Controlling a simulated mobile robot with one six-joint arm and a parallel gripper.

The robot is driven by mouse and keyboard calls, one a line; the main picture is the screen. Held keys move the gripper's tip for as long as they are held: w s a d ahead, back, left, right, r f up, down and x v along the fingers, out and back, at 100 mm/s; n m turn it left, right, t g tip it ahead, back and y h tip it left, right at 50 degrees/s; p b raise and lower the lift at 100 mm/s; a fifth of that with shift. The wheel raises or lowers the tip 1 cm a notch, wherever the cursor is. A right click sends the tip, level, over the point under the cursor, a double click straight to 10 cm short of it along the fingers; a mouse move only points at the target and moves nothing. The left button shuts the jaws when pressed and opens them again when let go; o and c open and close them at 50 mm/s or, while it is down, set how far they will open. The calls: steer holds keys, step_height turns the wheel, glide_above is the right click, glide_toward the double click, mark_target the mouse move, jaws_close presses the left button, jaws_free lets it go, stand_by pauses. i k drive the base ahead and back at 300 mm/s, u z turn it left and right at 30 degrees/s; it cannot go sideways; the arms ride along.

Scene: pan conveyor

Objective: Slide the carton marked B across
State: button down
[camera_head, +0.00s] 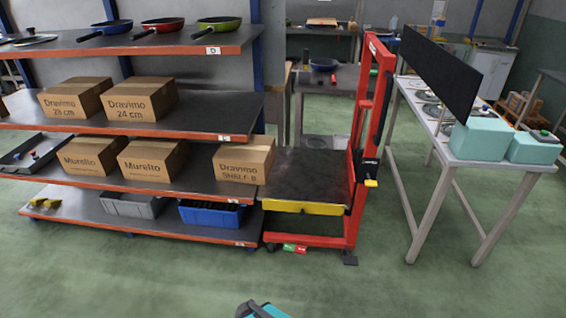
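A brown carton (244,162) stands at the right end of a middle shelf (200,186); its front reads "Dravimo SHELF B". Beside it on the right is a red lift trolley (363,130) with a dark, empty platform (307,178) and a yellow front edge. The platform is at about the height of the carton's shelf. The carton's right side is close to the platform; I cannot tell whether there is a gap between shelf and platform. A teal and dark part of my arm shows at the bottom edge, away from the carton. My gripper's fingers are not in view.
Two Murello cartons (152,160) share the shelf to the left. Dravimo cartons (141,100) and pans (163,25) stand above; a blue crate (211,213) is below. A table (545,167) with teal boxes (480,139) stands right. The green floor in front is clear.

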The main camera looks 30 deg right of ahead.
mark_target(252, 162)
steer(key=u, duration=0.1)
steer(key=i, duration=0.95)
steer(key=z, duration=0.05)
